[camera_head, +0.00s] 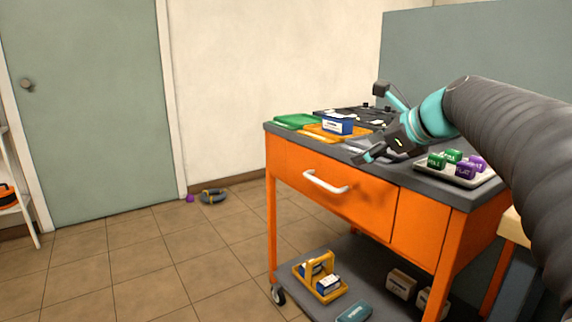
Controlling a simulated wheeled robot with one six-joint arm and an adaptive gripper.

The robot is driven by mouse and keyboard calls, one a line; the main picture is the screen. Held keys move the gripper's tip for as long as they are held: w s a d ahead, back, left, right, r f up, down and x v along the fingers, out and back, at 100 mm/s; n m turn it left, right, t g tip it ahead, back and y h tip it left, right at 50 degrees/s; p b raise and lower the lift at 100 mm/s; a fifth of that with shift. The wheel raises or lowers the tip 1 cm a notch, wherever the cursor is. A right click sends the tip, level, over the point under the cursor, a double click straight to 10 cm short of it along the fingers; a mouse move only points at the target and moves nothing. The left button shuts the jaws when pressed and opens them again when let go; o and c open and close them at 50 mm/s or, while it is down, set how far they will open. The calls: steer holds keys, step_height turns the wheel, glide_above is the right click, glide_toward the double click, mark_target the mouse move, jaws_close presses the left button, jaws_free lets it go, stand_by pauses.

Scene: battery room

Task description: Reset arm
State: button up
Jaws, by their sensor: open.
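My arm enters from the right and reaches over an orange cart with a grey top (456,196). My gripper (368,158) is open and empty at the near edge of the cart top, pointing down and left. I cannot tell whether its fingertips touch the surface. A closed drawer (310,184) with a white handle is below it. A blue box (338,124) stands on an orange tray (318,137), beyond and left of my gripper. A light tray (484,180) with green and purple blocks lies to its right.
A green tray (296,121) and dark items sit at the back of the cart top. The lower shelf holds a yellow carrier (322,290) and several boxes. A grey ring (214,196) and purple object (190,198) lie on the floor by the wall. The left floor is mostly clear.

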steer(key=s+a+f+n+g+h+p, duration=0.1)
steer(key=s+f+n+g+h, duration=0.1)
steer(key=s+f+n, duration=0.9)
steer(key=s+a+f+n+g+h, duration=0.1)
steer(key=s+f+n+h, duration=0.3)
steer(key=s+f+n, duration=0.7)
steer(key=s+n+g, duration=0.1)
steer(key=s, duration=0.6)
steer(key=shift+p, duration=0.35)
